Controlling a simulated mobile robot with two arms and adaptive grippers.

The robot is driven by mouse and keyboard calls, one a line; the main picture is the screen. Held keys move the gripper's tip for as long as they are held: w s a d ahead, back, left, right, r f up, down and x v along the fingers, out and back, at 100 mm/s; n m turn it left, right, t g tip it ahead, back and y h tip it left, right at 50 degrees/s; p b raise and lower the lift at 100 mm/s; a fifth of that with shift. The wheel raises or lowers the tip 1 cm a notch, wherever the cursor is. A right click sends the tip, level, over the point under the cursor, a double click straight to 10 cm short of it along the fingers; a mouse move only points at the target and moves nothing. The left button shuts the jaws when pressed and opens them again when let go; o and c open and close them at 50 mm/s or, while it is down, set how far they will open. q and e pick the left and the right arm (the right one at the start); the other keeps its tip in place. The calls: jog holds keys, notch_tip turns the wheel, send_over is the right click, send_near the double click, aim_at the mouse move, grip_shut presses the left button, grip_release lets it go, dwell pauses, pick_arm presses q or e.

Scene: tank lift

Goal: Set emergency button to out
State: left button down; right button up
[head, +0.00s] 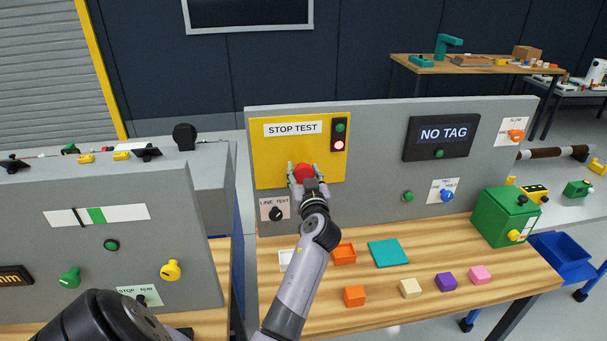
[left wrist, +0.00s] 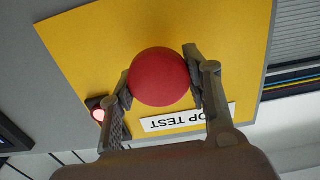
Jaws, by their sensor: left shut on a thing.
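The emergency button is a round red knob (head: 303,173) on a yellow panel (head: 275,155) labelled STOP TEST. It also shows large in the left wrist view (left wrist: 159,77). My left gripper (head: 304,176) is at the button, with one finger on each side of its head; it is shut on the button. In the left wrist view the fingers (left wrist: 160,85) flank the red head. Whether the button is in or out cannot be told. Beside it, a two-lamp indicator (head: 340,135) has its lower lamp lit pinkish-red and its upper green lamp dark. My right gripper is not in view.
Below the yellow panel is a LINE TEST knob (head: 275,213). To the right are a NO TAG display (head: 440,138) and a blue knob (head: 446,196). A green box (head: 505,217) and several coloured blocks sit on the wooden bench (head: 420,306). Another grey console (head: 110,220) stands left.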

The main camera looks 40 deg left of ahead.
pick_arm(q)
jog(key=c, duration=1.2)
grip_release()
jog(key=shift+f, duration=0.1)
jog(key=o, duration=0.4)
jog(key=shift+s+d, duration=0.15)
jog(key=shift+d, duration=0.05)
jog(key=shift+c, duration=0.2)
jog(key=shift+a, duration=0.1)
jog(key=v, duration=0.7)
jog(key=shift+d, duration=0.25)
jog(key=shift+s, duration=0.1)
